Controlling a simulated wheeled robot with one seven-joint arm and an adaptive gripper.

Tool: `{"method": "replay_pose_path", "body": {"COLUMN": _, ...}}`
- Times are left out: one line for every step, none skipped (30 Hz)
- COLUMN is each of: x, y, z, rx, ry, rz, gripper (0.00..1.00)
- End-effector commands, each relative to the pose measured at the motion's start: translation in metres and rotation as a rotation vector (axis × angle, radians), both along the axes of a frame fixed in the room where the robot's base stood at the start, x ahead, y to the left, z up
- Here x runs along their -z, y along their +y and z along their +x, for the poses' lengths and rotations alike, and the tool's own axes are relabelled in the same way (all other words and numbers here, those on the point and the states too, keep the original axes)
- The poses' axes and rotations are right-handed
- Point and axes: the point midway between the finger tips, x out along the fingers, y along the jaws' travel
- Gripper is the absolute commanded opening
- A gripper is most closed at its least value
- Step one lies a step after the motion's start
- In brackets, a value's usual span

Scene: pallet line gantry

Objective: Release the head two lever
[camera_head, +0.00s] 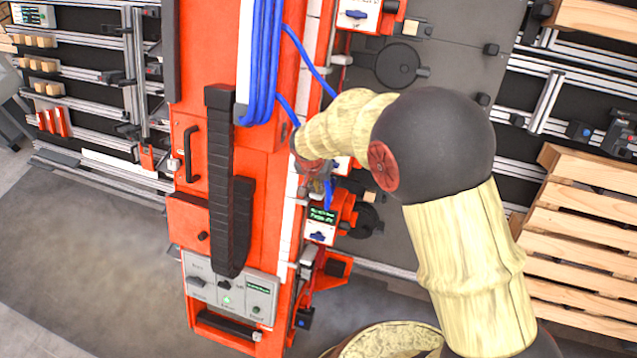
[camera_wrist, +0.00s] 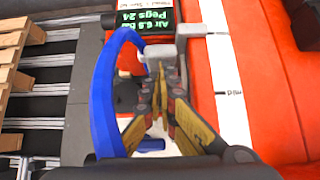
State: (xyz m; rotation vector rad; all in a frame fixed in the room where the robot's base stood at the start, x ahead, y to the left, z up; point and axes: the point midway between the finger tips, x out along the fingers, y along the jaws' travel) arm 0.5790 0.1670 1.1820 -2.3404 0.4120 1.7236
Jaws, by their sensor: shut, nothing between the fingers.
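The orange gantry column carries several heads down its right side in the head view. The upper head (camera_head: 357,14) shows a blue lever on a white plate. The lower head (camera_head: 320,222) shows a small green-text display and a blue lever (camera_head: 318,237). A head between them is mostly hidden behind my wrist; I cannot read any head number. My gripper (camera_head: 318,183) is small and partly hidden there. In the wrist view my gripper (camera_wrist: 160,82) is shut and empty, its tips close to a grey block (camera_wrist: 161,54); contact is unclear. A blue part (camera_wrist: 150,145) shows below the fingers.
A blue hose (camera_wrist: 105,90) loops just left of my fingers in the wrist view. A display (camera_wrist: 145,17) reading "Pegs 24" lies above them. Blue hoses (camera_head: 262,65) and a black cable chain (camera_head: 219,180) run along the column. Wooden pallets (camera_head: 580,220) stand at right.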

Motion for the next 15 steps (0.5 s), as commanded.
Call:
{"method": "replay_pose_path", "body": {"x": 0.0025, "y": 0.0003, "z": -0.0006, "rx": -0.001, "ry": -0.004, "rz": -0.002, "gripper": 0.0}}
{"method": "replay_pose_path", "body": {"x": 0.0031, "y": 0.0004, "z": -0.0009, "rx": -0.001, "ry": -0.006, "rz": -0.002, "gripper": 0.0}}
{"method": "replay_pose_path", "body": {"x": 0.004, "y": 0.0006, "z": -0.0015, "rx": -0.001, "ry": -0.011, "rz": -0.003, "gripper": 0.0}}
{"method": "replay_pose_path", "body": {"x": 0.0045, "y": 0.0008, "z": -0.0018, "rx": -0.001, "ry": -0.015, "rz": -0.005, "gripper": 0.0}}
{"method": "replay_pose_path", "body": {"x": 0.0052, "y": 0.0009, "z": -0.0022, "rx": -0.001, "ry": -0.02, "rz": -0.007, "gripper": 0.0}}
{"method": "replay_pose_path", "body": {"x": 0.0061, "y": 0.0008, "z": -0.0028, "rx": -0.001, "ry": -0.025, "rz": -0.009, "gripper": 0.0}}
{"method": "replay_pose_path", "body": {"x": 0.0063, "y": 0.0008, "z": -0.0032, "rx": -0.001, "ry": -0.028, "rz": -0.011, "gripper": 0.0}}
{"method": "replay_pose_path", "body": {"x": 0.0059, "y": 0.0008, "z": -0.0034, "rx": -0.001, "ry": -0.03, "rz": -0.011, "gripper": 0.0}}
{"method": "replay_pose_path", "body": {"x": 0.005, "y": 0.0008, "z": -0.0035, "rx": -0.001, "ry": -0.032, "rz": -0.013, "gripper": 0.0}}
{"method": "replay_pose_path", "body": {"x": 0.0046, "y": 0.001, "z": -0.0036, "rx": -0.001, "ry": -0.034, "rz": -0.013, "gripper": 0.0}}
{"method": "replay_pose_path", "body": {"x": 0.0044, "y": 0.0011, "z": -0.0036, "rx": 0.0, "ry": -0.037, "rz": -0.013, "gripper": 0.0}}
{"method": "replay_pose_path", "body": {"x": 0.0044, "y": 0.0013, "z": -0.0038, "rx": 0.0, "ry": -0.039, "rz": -0.014, "gripper": 0.0}}
{"method": "replay_pose_path", "body": {"x": 0.0044, "y": 0.0013, "z": -0.004, "rx": 0.0, "ry": -0.041, "rz": -0.015, "gripper": 0.0}}
{"method": "replay_pose_path", "body": {"x": 0.0047, "y": 0.0014, "z": -0.0041, "rx": -0.001, "ry": -0.043, "rz": -0.016, "gripper": 0.0}}
{"method": "replay_pose_path", "body": {"x": 0.005, "y": 0.0015, "z": -0.0043, "rx": -0.001, "ry": -0.046, "rz": -0.017, "gripper": 0.0}}
